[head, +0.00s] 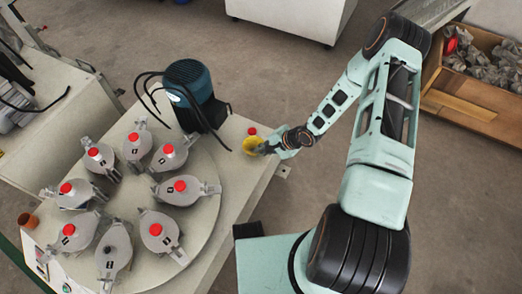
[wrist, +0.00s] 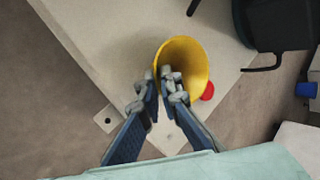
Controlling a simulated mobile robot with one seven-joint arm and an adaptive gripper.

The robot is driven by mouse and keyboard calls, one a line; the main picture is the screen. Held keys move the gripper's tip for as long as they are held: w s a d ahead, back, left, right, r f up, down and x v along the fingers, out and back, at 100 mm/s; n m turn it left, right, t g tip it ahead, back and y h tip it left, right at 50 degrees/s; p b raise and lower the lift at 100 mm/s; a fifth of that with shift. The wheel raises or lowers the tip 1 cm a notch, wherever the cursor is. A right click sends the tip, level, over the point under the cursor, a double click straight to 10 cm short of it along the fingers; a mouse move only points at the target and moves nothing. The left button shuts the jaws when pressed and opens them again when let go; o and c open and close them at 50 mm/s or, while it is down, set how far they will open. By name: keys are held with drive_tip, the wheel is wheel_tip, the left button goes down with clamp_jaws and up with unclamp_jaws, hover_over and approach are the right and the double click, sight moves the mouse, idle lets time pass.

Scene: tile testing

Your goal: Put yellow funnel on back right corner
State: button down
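The yellow funnel (head: 250,146) is near the right edge of the grey-white table, right of the blue-black motor. In the wrist view the yellow funnel (wrist: 186,58) shows its wide mouth toward the camera. My gripper (head: 266,149) is right at the funnel. In the wrist view my gripper (wrist: 159,78) has one finger outside the near-left rim and the other over the funnel's mouth, with the rim between the tips. The gap at the tips is narrow; I cannot tell whether they press on the rim. Whether the funnel touches the table is unclear.
A red object (head: 252,131) sits beside the funnel. The blue-black motor (head: 191,92) with cables stands left of it. A round turntable (head: 150,205) carries several grey vessels, most with red caps. A wooden crate (head: 470,103) stands at the right. The table edge is close by.

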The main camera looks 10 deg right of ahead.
drive_tip(key=c, duration=2.2)
unclamp_jaws()
drive_tip(key=shift+f, duration=0.1)
drive_tip(key=shift+o, duration=0.2)
drive_tip(key=shift+r, duration=0.25)
drive_tip(key=p+v, duration=0.5)
drive_tip(key=v, duration=0.6)
drive_tip(key=shift+s+d+r, duration=0.2)
drive_tip(key=shift+d+r, duration=0.05)
drive_tip(key=shift+r, duration=0.05)
